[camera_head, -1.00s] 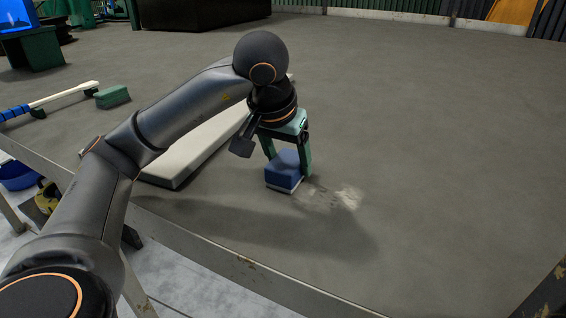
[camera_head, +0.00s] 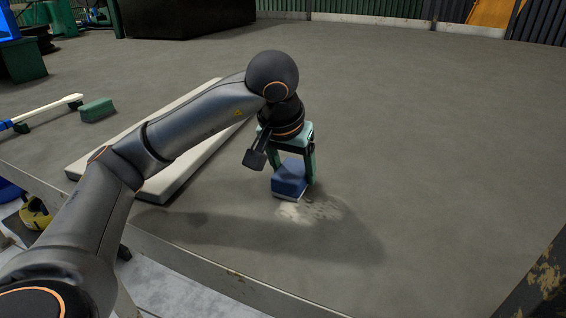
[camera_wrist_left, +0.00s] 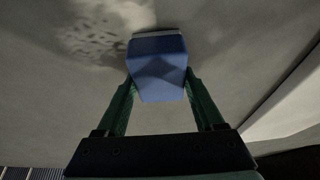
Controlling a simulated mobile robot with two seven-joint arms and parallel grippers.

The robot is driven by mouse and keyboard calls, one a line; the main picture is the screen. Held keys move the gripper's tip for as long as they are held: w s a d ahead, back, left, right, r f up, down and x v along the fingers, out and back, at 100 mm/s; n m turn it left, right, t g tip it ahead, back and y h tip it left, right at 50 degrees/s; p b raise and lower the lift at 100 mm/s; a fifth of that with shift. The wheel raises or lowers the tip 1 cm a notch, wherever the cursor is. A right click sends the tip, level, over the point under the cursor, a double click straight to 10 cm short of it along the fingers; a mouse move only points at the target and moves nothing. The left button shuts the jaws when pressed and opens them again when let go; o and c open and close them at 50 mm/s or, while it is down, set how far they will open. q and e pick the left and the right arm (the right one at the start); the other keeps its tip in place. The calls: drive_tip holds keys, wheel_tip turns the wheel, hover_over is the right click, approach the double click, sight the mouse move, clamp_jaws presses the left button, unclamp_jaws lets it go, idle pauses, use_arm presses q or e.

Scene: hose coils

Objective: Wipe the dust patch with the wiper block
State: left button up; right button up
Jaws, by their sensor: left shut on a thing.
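The wiper block (camera_head: 289,180) is blue with a pale bottom layer. My left gripper (camera_head: 292,172) is shut on it, one finger on each side, pointing down. The block is low at the table surface; whether it touches cannot be told. The dust patch (camera_head: 316,210) is a pale, uneven smear at the block's near and right side, and the block hides any part under it. In the left wrist view the block (camera_wrist_left: 158,68) sits between the green fingers, with the dust patch (camera_wrist_left: 95,38) at its upper left. My right gripper is not in view.
A long pale board (camera_head: 165,185) lies on the table left of the block, behind my left arm. A green block (camera_head: 97,109) and a white-and-blue handled tool (camera_head: 50,110) lie further left. The table's near edge (camera_head: 235,278) is close. The table right of the dust is clear.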

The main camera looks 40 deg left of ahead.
use_arm(q)
drive_tip(key=shift+w+d+p, duration=0.2)
drive_tip(key=shift+d+p, duration=0.05)
drive_tip(key=shift+d, duration=0.75)
drive_tip(key=shift+w+d+p, duration=0.2)
drive_tip(key=shift+d, duration=0.75)
drive_tip(key=shift+s+d+f+b, duration=0.1)
drive_tip(key=shift+s+d+b, duration=0.05)
drive_tip(key=shift+s, duration=0.55)
drive_tip(key=shift+s+d+b, duration=0.15)
drive_tip(key=shift+s, duration=0.5)
drive_tip(key=shift+s+d, duration=0.25)
drive_tip(key=shift+s, duration=0.95)
drive_tip(key=shift+s+d, duration=0.15)
drive_tip(key=shift+s, duration=0.35)
drive_tip(key=shift+s+d, duration=0.15)
drive_tip(key=shift+s, duration=0.6)
drive_tip(key=shift+s+d, duration=0.15)
drive_tip(key=shift+s, duration=0.5)
drive_tip(key=shift+s+d, duration=0.15)
drive_tip(key=shift+s, duration=0.45)
